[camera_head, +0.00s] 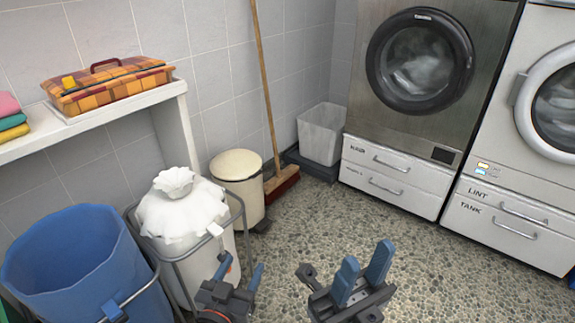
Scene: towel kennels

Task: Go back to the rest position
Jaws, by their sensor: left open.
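My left gripper (241,268) is low in the head view, in front of the white bin with the tied white bag. Its blue fingers stand apart, with nothing visible between them. My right gripper (367,257) is to its right, over the speckled floor (440,265). Its two blue fingers point up and are apart, with nothing between them. Neither gripper visibly touches any object, though the left one overlaps the bin's edge in the picture.
On the left are a blue bin (75,255), a white bag (180,212) in a wire-framed bin, and a cream bin (238,180). A broom (268,100) leans on the wall. A shelf (105,115) holds a plaid basket (110,85). Washers (425,110) stand at right.

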